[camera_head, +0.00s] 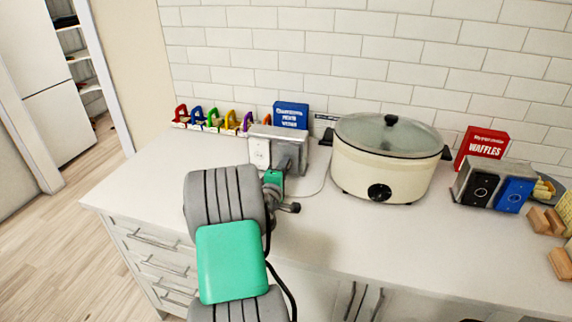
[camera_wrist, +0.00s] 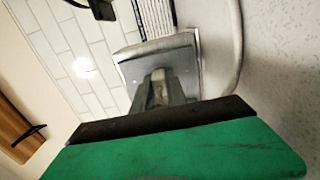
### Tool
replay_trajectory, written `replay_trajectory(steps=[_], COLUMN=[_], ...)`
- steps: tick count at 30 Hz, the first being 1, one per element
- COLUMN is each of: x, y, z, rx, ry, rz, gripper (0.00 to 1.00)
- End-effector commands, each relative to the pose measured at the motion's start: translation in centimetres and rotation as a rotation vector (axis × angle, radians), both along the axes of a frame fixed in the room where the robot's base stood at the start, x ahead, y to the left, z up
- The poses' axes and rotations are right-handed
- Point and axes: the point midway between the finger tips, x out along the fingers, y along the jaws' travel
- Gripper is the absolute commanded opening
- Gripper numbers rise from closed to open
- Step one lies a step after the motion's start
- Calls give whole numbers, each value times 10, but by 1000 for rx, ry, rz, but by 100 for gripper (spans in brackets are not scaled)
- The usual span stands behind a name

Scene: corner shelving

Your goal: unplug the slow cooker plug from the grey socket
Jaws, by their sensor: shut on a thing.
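A grey socket box (camera_head: 267,131) stands on the counter against the tiled wall, with a white outlet face on its left side. My gripper (camera_head: 288,160) is at the right part of its front and is shut on the plug there. In the wrist view my gripper's fingers (camera_wrist: 157,88) are close together and point at the grey box (camera_wrist: 132,72). The plug itself is mostly hidden by the fingers, and I cannot tell how deep it sits. The cream slow cooker (camera_head: 385,168) with a glass lid stands right of the box. A pale cord (camera_head: 320,186) runs between them.
A blue box (camera_head: 291,114) stands behind the socket, with several coloured padlock-like items (camera_head: 215,119) to its left. A red waffles box (camera_head: 482,146) and a toaster (camera_head: 472,184) stand right of the cooker. The counter (camera_head: 150,175) is clear at left.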

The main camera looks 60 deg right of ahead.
Motion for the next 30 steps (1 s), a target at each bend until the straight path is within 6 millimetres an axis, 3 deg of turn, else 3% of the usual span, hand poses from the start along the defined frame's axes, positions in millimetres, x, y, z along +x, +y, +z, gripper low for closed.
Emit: replay_trajectory(steps=[23,30], x=[0,-1], y=[0,8], z=[0,-1], rx=[0,1], ry=[0,1], rz=[0,1], gripper=[0,0])
